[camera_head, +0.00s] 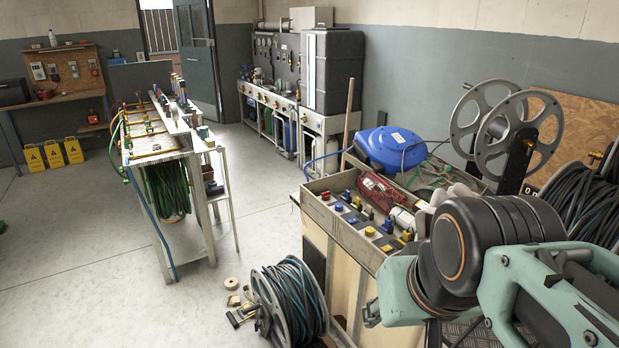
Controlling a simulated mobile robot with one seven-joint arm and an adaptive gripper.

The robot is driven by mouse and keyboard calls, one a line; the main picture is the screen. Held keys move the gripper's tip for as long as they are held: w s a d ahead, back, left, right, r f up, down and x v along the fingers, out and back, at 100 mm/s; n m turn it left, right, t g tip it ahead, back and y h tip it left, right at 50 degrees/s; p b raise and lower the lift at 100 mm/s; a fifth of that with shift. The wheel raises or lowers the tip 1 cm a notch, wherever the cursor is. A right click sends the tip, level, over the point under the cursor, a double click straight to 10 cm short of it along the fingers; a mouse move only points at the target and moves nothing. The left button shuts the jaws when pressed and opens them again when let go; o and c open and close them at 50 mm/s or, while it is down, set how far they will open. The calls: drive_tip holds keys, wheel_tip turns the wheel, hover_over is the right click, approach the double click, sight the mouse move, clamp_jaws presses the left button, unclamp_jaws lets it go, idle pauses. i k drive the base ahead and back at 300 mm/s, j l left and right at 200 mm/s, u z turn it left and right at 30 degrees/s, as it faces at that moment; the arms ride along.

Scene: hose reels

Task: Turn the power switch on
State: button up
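No single part can be made out for certain as the power switch. Several red, blue and yellow buttons (370,231) sit on the sloped panel of a bench (325,222) right of centre. Small switch-like boxes (38,70) hang on a board at the far left. My teal and black arm fills the lower right, in front of the bench's right end. I cannot make out its fingertips, or whether my gripper is open or shut.
A blue hose reel (390,148) and a large grey reel (482,117) stand on the bench. A reel of dark hose (290,302) is on the floor before it. A hose workbench (160,138) stands left of centre. The floor (75,240) at left is mostly clear.

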sight(326, 196)
drive_tip(key=i+j, duration=0.95)
